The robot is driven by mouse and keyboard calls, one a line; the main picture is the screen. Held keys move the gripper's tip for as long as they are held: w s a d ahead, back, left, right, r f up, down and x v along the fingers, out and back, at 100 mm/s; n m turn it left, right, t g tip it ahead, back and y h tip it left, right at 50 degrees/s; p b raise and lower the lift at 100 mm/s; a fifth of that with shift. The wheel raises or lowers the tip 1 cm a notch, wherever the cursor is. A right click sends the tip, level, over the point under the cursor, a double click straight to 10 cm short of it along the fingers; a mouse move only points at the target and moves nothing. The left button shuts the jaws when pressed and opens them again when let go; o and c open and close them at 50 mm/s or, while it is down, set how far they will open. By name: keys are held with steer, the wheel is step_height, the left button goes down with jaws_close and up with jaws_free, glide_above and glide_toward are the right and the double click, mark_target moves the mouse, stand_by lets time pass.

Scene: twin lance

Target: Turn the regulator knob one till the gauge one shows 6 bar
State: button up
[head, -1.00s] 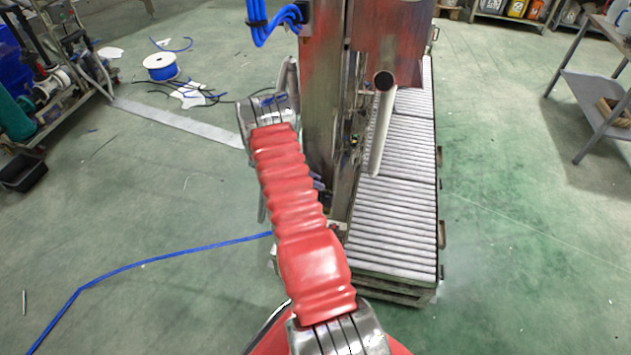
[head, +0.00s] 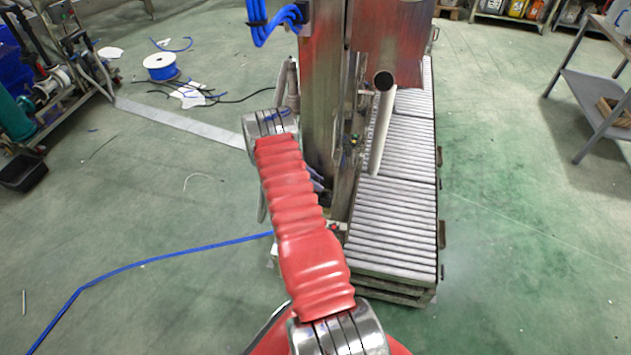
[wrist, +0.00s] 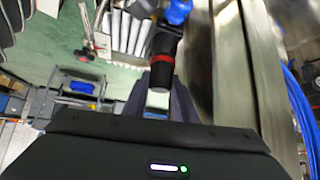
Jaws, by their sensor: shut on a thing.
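In the wrist view, the knob (wrist: 163,45) is a dark cylinder with a red ring, below a blue part (wrist: 178,11). It points toward my gripper (wrist: 159,85). My gripper's two dark fingers are shut on the knob's near end, with a pale patch between them. I cannot read which number the knob bears. No gauge face shows in either view, so the pressure cannot be read. In the head view my red-sleeved arm reaches up to the steel column, and my gripper and the knob are hidden there.
The steel column (head: 322,90) stands close beside the arm, with a roller conveyor (head: 392,228) to its right. Blue hoses (head: 268,30) hang at the column's top; blue hoses also run down the wrist view's right side (wrist: 300,110). Open green floor lies left and right.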

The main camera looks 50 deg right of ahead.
steer(key=o, duration=1)
steer(key=v, duration=1.4)
steer(key=shift+f, duration=0.1)
steer(key=shift+o, duration=0.2)
